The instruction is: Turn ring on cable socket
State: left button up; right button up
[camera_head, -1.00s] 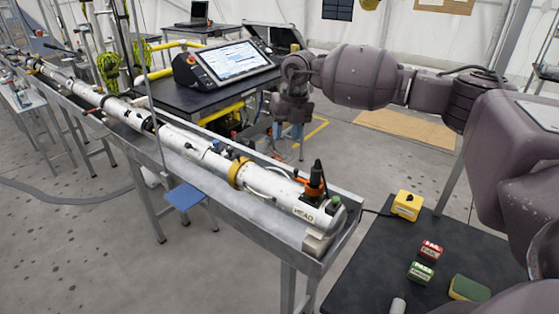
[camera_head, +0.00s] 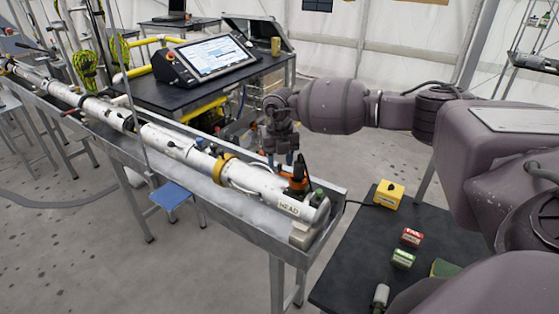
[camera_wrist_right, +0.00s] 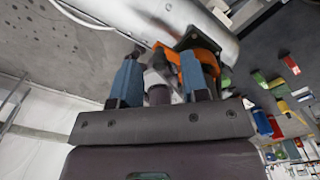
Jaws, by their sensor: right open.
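The orange ring (camera_head: 298,184) sits around the base of a black upright cable plug (camera_head: 302,166) near the HEAD-labelled end of the long white tube (camera_head: 255,180). In the right wrist view the orange ring (camera_wrist_right: 196,48) shows just beyond and between the finger tips. My right gripper (camera_head: 279,158) is open, with blue-grey fingers, close to the ring on its far left side. In the wrist view the right gripper (camera_wrist_right: 160,78) has a greyish part between its fingers; I cannot tell if they touch it. My left gripper is out of view.
The tube lies in a metal trough (camera_head: 325,222). A touchscreen console (camera_head: 215,57) stands behind the trough.

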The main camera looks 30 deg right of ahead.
jog(key=shift+f, duration=0.6)
grip_shut()
